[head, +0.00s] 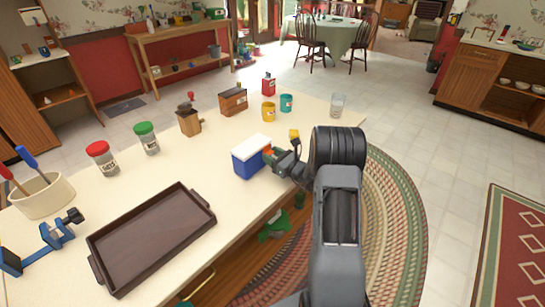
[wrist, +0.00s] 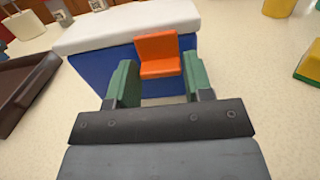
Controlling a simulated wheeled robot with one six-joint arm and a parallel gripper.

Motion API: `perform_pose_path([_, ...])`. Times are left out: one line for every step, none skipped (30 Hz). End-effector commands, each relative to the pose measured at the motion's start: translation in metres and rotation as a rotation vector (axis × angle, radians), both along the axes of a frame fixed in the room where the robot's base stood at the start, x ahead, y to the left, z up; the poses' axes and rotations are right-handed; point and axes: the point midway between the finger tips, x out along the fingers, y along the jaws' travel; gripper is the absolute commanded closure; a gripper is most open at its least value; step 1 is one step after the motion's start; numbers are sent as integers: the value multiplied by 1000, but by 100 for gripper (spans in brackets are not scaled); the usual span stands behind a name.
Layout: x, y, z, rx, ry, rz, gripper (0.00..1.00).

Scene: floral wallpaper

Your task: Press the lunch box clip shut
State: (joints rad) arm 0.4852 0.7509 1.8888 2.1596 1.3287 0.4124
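The lunch box (head: 247,163) is blue with a white lid and stands on the cream counter. It fills the upper middle of the wrist view (wrist: 95,70). Its orange clip (wrist: 158,53) is on the side facing me: one part stands up against the box near the lid edge, and a lower part juts out toward me. My gripper (wrist: 160,88) is open, with its green fingers apart to the left and right of the clip and nothing between them. In the head view my gripper (head: 274,157) is close against the box's right side and partly hides the clip.
A dark tray (head: 150,238) lies to the left on the counter. A yellow and green block (wrist: 309,65) lies right of the box. A yellow mug (head: 268,112), a teal mug (head: 286,103) and a coffee grinder (head: 188,122) stand farther back. The counter's edge is near my arm.

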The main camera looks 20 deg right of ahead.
Motion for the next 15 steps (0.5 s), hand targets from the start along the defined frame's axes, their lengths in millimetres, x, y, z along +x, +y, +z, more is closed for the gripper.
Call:
perform_pose_path([0,0,0,0,0,0,48])
perform_pose_path([0,0,0,0,0,0,45])
perform_pose_path([0,0,0,0,0,0,42])
perform_pose_path([0,0,0,0,0,0,39])
perform_pose_path([0,0,0,0,0,0,36])
perform_pose_path([0,0,0,0,0,0,32])
perform_pose_path([0,0,0,0,0,0,32])
perform_pose_path([0,0,0,0,0,0,32])
perform_pose_path([0,0,0,0,0,0,32])
perform_pose_path([0,0,0,0,0,0,32])
perform_pose_path([0,0,0,0,0,0,32])
perform_pose_path([0,0,0,0,0,0,32])
perform_pose_path([0,0,0,0,0,0,32])
perform_pose_path([-1,-1,0,0,0,-1,32])
perform_pose_path([-3,-2,0,0,0,-1,32])
